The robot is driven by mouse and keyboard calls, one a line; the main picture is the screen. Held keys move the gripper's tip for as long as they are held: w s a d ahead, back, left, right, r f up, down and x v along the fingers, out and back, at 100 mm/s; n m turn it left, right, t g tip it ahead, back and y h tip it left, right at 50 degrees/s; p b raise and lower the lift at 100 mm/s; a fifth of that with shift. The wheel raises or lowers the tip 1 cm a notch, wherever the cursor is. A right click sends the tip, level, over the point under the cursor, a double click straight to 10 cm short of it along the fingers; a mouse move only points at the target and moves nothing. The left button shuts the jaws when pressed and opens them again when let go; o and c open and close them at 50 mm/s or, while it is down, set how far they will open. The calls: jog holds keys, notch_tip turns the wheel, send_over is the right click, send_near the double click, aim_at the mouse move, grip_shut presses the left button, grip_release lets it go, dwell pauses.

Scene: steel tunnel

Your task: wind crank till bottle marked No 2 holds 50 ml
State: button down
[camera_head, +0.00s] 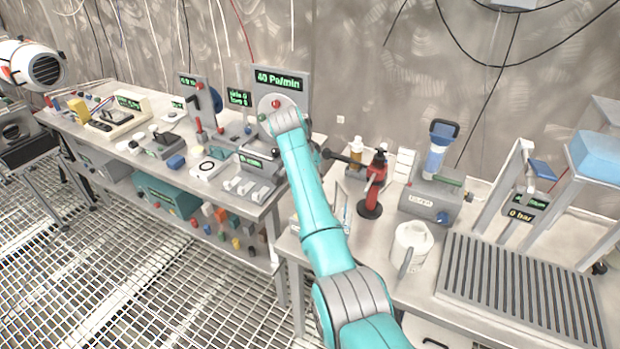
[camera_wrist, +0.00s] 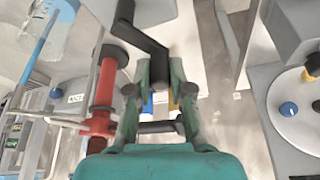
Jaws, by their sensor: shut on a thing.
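A black crank (camera_wrist: 140,32) runs from a grey block at the top of the wrist view. Its end lies between the fingers of my gripper (camera_wrist: 160,72), which is shut on it. In the head view my wrist reaches toward the back wall, and I cannot make out the fingers or the crank there. I cannot pick out a bottle marked No 2, and no 50 ml level can be read. Small bottles (camera_head: 356,150) stand right of my arm. Blue (camera_wrist: 147,105) and yellow (camera_wrist: 173,103) bits show between my fingers.
A red column (camera_head: 376,170) with a black-ended side bar stands close right of my arm; it also shows in the wrist view (camera_wrist: 104,85). A white jug (camera_head: 412,243) and a ribbed tray (camera_head: 515,285) are farther right. Crowded devices fill the left bench.

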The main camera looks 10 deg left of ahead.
jog(key=d+m+g, duration=0.1)
jog(key=m, duration=0.2)
jog(key=s+d+m+g+h, duration=0.1)
jog(key=m, duration=0.2)
jog(key=d+m+g, duration=0.1)
jog(key=m, duration=0.3)
jog(key=shift+s+d+h, duration=0.2)
jog(key=shift+d+h, duration=0.1)
jog(key=shift+h, duration=0.1)
jog(key=shift+m+g, duration=0.3)
jog(key=c, duration=1)
grip_release()
jog(key=shift+c, duration=0.2)
notch_tip(320, 180, up, 10)
